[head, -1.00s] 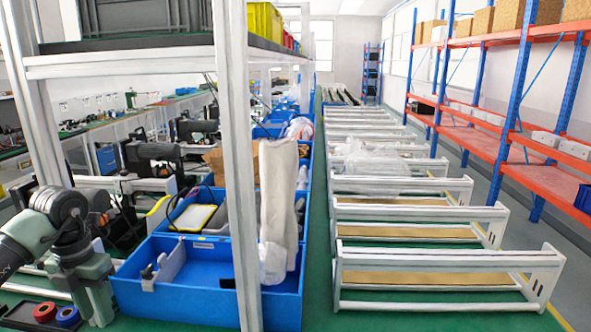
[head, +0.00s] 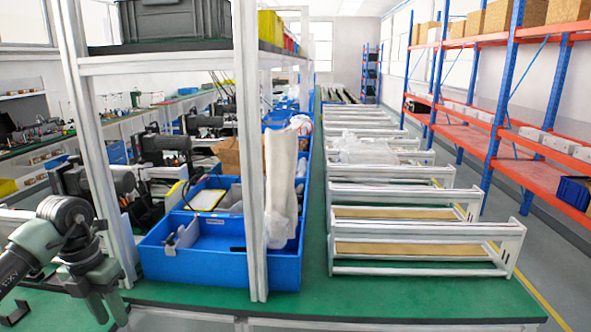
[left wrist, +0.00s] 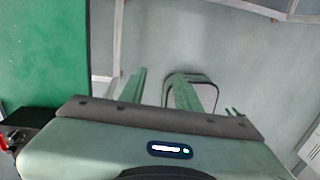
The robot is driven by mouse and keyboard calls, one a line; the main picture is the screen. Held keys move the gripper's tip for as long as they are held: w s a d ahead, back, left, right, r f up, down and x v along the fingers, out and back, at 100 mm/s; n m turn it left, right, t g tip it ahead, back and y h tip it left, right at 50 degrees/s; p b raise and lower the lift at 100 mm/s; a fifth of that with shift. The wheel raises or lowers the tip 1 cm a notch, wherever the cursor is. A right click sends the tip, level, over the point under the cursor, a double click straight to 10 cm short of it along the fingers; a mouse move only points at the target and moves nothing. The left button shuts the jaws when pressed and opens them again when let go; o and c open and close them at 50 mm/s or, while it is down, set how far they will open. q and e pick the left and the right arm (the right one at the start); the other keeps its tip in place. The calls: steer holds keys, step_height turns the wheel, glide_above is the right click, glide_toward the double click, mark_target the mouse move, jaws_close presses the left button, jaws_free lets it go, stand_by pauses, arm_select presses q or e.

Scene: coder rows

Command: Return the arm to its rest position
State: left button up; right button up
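My left arm (head: 38,245) comes in from the left in the head view, bent at a dark round joint, with its forearm hanging down near the front left of the green bench. The left wrist view shows my left gripper (left wrist: 158,92) with its two green fingers apart and nothing seen between them but grey floor and a dark-edged light shape. The green bench top (left wrist: 40,55) lies to the left of the fingers in that view. My right arm and gripper are not in view.
Blue bins (head: 215,262) stand on the green bench (head: 400,300) behind an upright post (head: 250,170) of the shelf frame. White racks (head: 420,250) line the bench to the right. Orange and blue shelving (head: 545,175) stands at far right. The bench's front strip is clear.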

arm_select(q)
steer(key=w+d+f+n+t+h, duration=0.2)
steer(key=d+f+h, duration=0.45)
steer(key=d, duration=0.35)
steer(key=w+d+f+n+t+h, duration=0.1)
steer(key=w+d+f+n+h, duration=0.3)
steer(key=d+f, duration=0.55)
step_height(320, 180, down, 9)
steer(key=n+t, duration=0.7)
steer(key=n, duration=0.2)
steer(key=s+a+f+n+y, duration=0.45)
steer(key=s+f+n, duration=0.3)
steer(key=f, duration=0.55)
steer(key=s+a+f+n+y, duration=0.3)
steer(key=s+f+n+y, duration=0.25)
steer(key=s+f, duration=0.5)
steer(key=s+f+n+g, duration=0.2)
steer(key=s+f, duration=0.3)
steer(key=s, duration=0.6)
steer(key=s+d+f+n+g+y, duration=0.1)
steer(key=s+f+g, duration=0.3)
steer(key=s, duration=0.7)
steer(key=s+d+f+n+g, duration=0.1)
steer(key=s+f+n+g, duration=0.2)
steer(key=s, duration=0.9)
step_height(320, 180, down, 3)
steer(key=shift+f+n+y, duration=0.1)
steer(key=shift+n+y, duration=0.2)
steer(key=shift+y, duration=0.05)
steer(key=shift+d, duration=0.15)
